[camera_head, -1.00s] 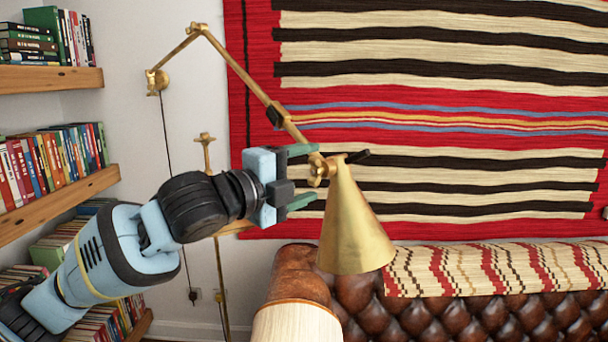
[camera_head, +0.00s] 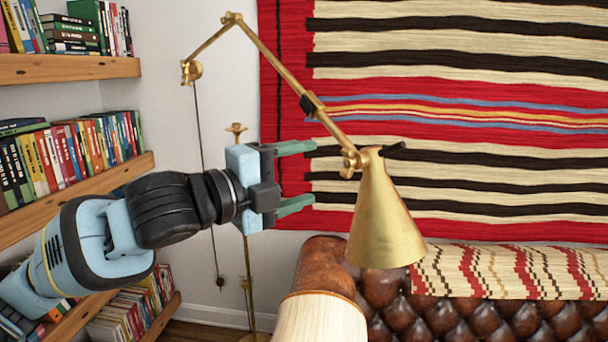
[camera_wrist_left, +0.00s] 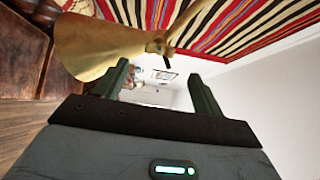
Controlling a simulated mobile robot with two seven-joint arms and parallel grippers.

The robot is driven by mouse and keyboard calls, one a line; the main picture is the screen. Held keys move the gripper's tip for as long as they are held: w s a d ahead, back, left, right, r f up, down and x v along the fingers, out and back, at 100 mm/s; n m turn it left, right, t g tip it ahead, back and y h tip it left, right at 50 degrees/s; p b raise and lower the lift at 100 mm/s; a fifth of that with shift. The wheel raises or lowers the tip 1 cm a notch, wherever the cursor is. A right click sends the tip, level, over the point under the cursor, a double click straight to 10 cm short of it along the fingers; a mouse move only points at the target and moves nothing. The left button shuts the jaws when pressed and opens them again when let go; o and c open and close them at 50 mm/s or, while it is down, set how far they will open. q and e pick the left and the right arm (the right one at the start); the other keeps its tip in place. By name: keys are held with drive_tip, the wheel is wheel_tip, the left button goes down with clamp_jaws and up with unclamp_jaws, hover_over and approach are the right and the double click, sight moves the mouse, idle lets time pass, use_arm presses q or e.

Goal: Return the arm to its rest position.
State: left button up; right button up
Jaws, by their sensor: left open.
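My left gripper (camera_head: 298,177) is open and empty, its two green fingers pointing right. It is just left of the brass wall lamp's shade (camera_head: 383,222), with a gap between the fingertips and the shade. The lamp's arm (camera_head: 275,72) runs up and left to its wall mount. In the left wrist view the open fingers (camera_wrist_left: 163,88) show with nothing between them, and the brass shade (camera_wrist_left: 95,45) is beyond them at upper left. My right gripper is not in view.
Wooden bookshelves (camera_head: 75,68) with books stand on the left, close to my left arm. A striped rug (camera_head: 450,60) hangs on the wall. A brown leather sofa (camera_head: 390,293) with a patterned throw (camera_head: 510,270) and a pale lampshade (camera_head: 322,318) are below.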

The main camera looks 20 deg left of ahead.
use_arm(q)
drive_tip(key=s+d+f+n+g+y, duration=0.15)
drive_tip(key=f+n, duration=0.25)
drive_tip(key=f, duration=0.7)
drive_tip(key=s+f+n+g+y, duration=0.2)
drive_tip(key=s+f+n, duration=0.15)
drive_tip(key=f, duration=0.75)
drive_tip(key=s+d+f+n+g+y, duration=0.15)
drive_tip(key=f+n, duration=0.35)
drive_tip(key=f, duration=0.6)
drive_tip(key=s+a+f+n+g+y, duration=0.25)
drive_tip(key=s+f+n+g, duration=0.2)
drive_tip(key=s+f, duration=0.65)
drive_tip(key=s+a+f+n+g+y, duration=0.1)
drive_tip(key=s+a+f+n+g, duration=0.45)
drive_tip(key=s, duration=0.85)
drive_tip(key=w+d+f+t, duration=0.2)
drive_tip(key=w+f+t, duration=0.1)
drive_tip(key=f+t, duration=0.1)
drive_tip(key=w+d+f+t+h, duration=0.1)
drive_tip(key=w+d+f+t, duration=0.1)
drive_tip(key=f, duration=0.5)
drive_tip(key=shift+w+d+f+t, duration=0.2)
drive_tip(key=shift+w+d+t, duration=0.3)
drive_tip(key=shift+t, duration=0.8)
drive_tip(key=shift+w+a+m+h, duration=0.1)
drive_tip(key=shift+m+h, duration=0.15)
